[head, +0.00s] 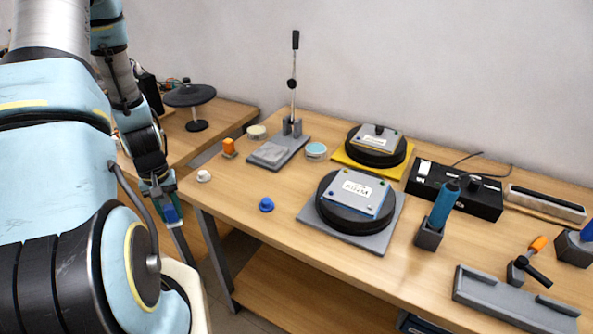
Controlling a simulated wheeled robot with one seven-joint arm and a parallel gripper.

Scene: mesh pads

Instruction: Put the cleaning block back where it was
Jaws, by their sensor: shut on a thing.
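My gripper (165,203) hangs at the left, beyond the near left edge of the main table and apart from it. It is shut on a small blue block (171,215), which I take to be the cleaning block; the fingers hide part of it. Two round black pads with grey plates stand on the table: one on a grey mat (378,246), one behind it on a yellow mat (342,157). No spot on the table is clearly marked as the block's place.
A lever press (268,153) stands at the back left. A blue knob (266,205), a white knob (204,176) and an orange piece (229,148) sit nearby. A black switch box (455,189), a blue tool (441,207) in a holder and a grey tray (515,299) occupy the right. The front left is mostly clear.

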